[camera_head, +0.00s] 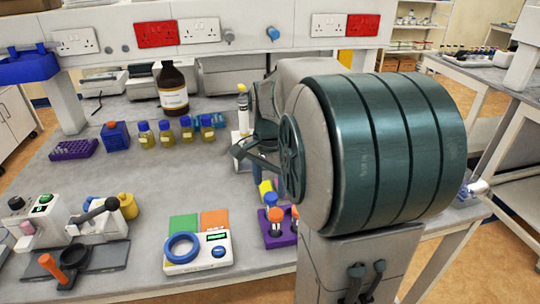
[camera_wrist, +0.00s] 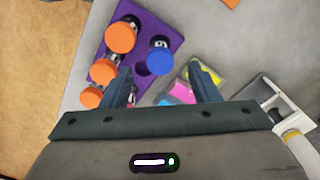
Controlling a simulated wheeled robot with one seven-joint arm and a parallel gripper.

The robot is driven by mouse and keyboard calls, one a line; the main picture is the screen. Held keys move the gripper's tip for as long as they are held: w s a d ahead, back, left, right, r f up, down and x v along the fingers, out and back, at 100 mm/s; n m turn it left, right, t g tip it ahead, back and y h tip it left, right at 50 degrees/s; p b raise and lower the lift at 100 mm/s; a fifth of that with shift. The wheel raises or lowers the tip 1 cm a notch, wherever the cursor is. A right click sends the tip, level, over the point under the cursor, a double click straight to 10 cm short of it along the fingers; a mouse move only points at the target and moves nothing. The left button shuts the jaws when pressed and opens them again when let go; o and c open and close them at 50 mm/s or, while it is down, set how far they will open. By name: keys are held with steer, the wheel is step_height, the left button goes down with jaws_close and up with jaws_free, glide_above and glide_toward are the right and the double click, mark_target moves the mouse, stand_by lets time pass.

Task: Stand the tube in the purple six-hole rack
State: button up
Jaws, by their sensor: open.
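The purple rack (camera_head: 284,241) stands on the bench, partly hidden by my arm; it also fills the upper left of the wrist view (camera_wrist: 172,40). Several orange-capped tubes (camera_wrist: 121,37) stand along one side of it. A blue-capped tube (camera_wrist: 159,61) appears to stand in the other row, beside an empty hole; its lower body is hidden under its cap. My gripper (camera_wrist: 162,87) is open and empty, its fingertips just short of the blue cap and apart from it. In the head view my arm hides much of the gripper.
Pink, yellow and cyan pieces (camera_wrist: 178,92) lie close to the rack by my right finger. A white scale (camera_head: 197,252) with a blue ring and green and orange pads are left of the rack. Another purple rack (camera_head: 73,149) and amber bottles (camera_head: 166,133) stand farther back.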

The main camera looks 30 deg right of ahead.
step_height(320, 180, up, 11)
steer(key=shift+f, duration=0.15)
steer(key=s+a+f+n+t, duration=0.2)
steer(key=s+a+f+n, duration=0.9)
steer(key=s+f+n, duration=0.1)
steer(key=shift+a+f+n+t, duration=0.25)
steer(key=shift+n+t, duration=0.15)
steer(key=shift+n, duration=0.3)
stand_by(0.4)
